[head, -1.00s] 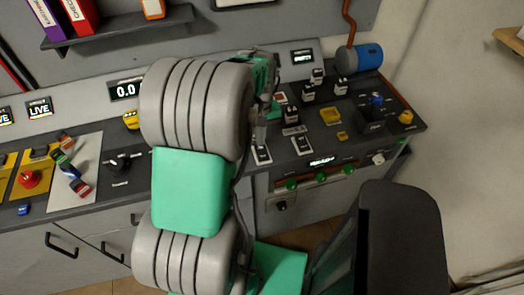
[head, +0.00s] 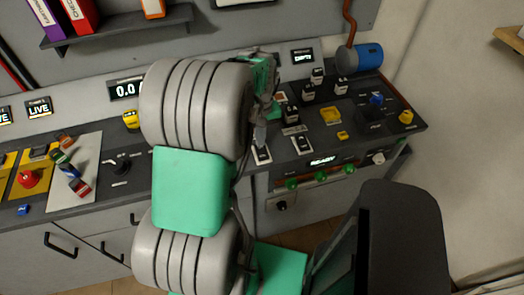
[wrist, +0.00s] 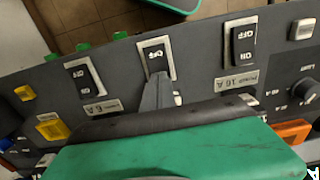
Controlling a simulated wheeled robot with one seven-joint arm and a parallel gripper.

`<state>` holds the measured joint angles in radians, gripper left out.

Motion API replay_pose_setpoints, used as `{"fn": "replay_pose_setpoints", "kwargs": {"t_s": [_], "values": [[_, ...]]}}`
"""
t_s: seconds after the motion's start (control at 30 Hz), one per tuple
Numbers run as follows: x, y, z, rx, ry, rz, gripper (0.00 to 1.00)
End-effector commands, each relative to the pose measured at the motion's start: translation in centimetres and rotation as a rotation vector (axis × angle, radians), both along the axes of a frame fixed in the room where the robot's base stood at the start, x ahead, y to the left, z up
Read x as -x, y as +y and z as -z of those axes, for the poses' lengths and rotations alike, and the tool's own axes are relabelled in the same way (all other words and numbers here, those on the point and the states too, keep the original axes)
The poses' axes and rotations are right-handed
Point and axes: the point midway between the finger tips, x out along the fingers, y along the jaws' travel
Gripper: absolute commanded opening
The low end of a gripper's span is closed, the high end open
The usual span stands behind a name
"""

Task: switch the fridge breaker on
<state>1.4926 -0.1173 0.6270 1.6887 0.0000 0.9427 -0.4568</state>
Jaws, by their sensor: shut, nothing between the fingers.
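Three rocker breakers with white frames and black rockers marked ON and OFF show in the wrist view: a left one (wrist: 85,79), a middle one (wrist: 155,53) and a right one (wrist: 241,46). My gripper (wrist: 159,88) is shut and empty, with its tips at the middle rocker, covering its lower part and its label. In the head view my gripper (head: 260,137) is just above a breaker (head: 262,156), and another breaker (head: 302,145) is to its right. The labels show 6 A on the left and 16 A on the right; I cannot read the names surely.
A yellow block (wrist: 53,130) and an orange block (wrist: 292,131) sit on the panel. A dial (wrist: 303,90) is at the right. In the head view, several black-and-white switches (head: 291,115) and a blue cylinder (head: 361,58) stand farther back. Green knobs (head: 320,178) line the front face.

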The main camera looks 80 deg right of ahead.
Motion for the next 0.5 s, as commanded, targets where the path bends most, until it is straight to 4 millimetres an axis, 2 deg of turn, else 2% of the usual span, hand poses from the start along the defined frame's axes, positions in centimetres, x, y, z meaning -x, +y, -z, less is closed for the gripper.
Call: {"fn": "replay_pose_setpoints", "kwargs": {"t_s": [0.5], "values": [[0.00,0.01,0.85,-0.001,0.001,0.000,0.00]]}}
